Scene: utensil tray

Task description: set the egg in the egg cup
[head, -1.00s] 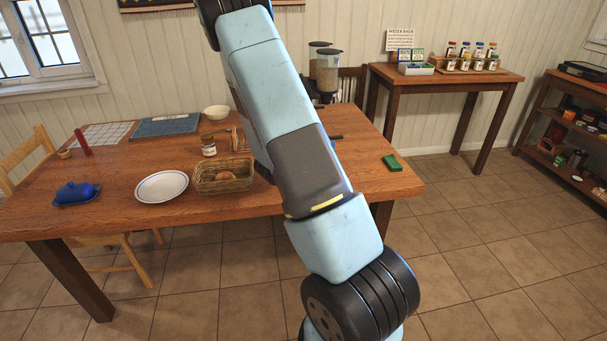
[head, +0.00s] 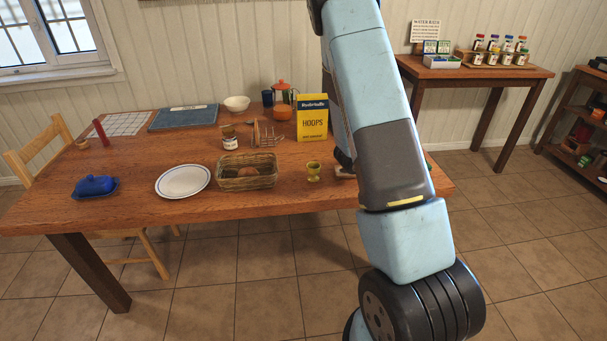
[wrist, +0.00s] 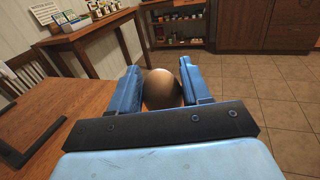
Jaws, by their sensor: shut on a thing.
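A brown egg (wrist: 161,90) sits between the blue fingers of my gripper (wrist: 160,78) in the wrist view. My gripper is shut on it. In the head view my arm hides the egg and most of the gripper. The egg cup (head: 313,171), small and olive-yellow, stands upright on the table near its front edge, right of the wicker basket and left of my arm. The cup is not visible in the wrist view.
The wicker basket (head: 262,180) holds a brown rounded thing. The yellow cereal box (head: 312,118), toast rack (head: 266,136), jar (head: 229,138) and orange pot (head: 283,112) stand behind. A white plate (head: 183,180) and blue butter dish (head: 95,186) lie left. Bare wood lies around the cup's front.

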